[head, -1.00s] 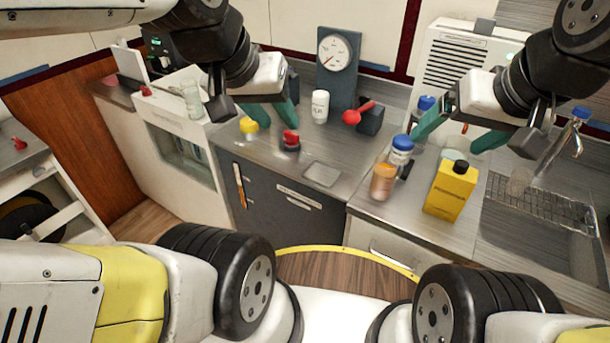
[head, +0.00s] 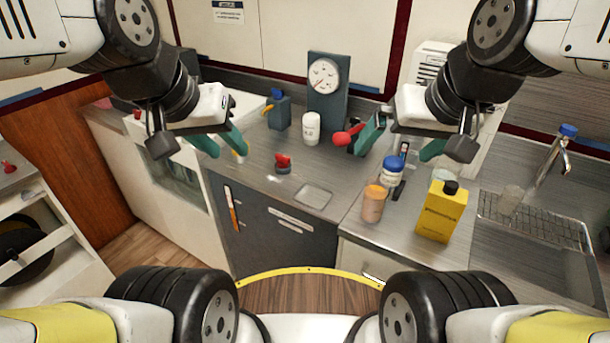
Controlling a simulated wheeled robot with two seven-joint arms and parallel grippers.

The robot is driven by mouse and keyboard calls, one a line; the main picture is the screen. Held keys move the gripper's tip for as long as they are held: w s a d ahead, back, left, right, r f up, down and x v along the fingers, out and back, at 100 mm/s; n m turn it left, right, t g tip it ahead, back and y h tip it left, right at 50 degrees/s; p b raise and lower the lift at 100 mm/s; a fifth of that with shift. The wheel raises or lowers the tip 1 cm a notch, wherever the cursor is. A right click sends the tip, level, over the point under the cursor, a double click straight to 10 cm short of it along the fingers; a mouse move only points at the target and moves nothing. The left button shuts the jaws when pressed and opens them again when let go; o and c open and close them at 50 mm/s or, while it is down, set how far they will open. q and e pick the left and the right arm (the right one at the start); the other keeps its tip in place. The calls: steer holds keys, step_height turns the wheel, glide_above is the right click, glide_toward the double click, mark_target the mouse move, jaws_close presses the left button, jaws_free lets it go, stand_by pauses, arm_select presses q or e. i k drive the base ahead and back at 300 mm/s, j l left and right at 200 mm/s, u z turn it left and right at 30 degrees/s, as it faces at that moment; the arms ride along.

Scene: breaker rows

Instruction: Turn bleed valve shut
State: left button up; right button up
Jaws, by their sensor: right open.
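Nothing is readably labelled as the bleed valve. A red round-ended handle (head: 347,136) sits on a dark block at the back of the counter. A grey block with a yellow lever and blue top (head: 279,110) stands left of the gauge. My right gripper (head: 402,143) is open and empty; its left teal finger is just right of the red handle and partly hides the dark block. I cannot tell whether they touch.
A gauge panel (head: 327,86) stands at the back. A white bottle (head: 311,128) and red knob (head: 283,163) are on the counter. A blue-capped jar (head: 393,171), orange jar (head: 374,204) and yellow container (head: 442,211) stand at right, beside the sink rack (head: 540,226).

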mark_target(277, 94)
steer(key=i+j+z, duration=0.1)
steer(key=i+j, duration=0.45)
steer(key=j, duration=0.25)
steer(key=i+j+z, duration=0.15)
steer(key=i+j, duration=0.15)
steer(key=j, duration=0.1)
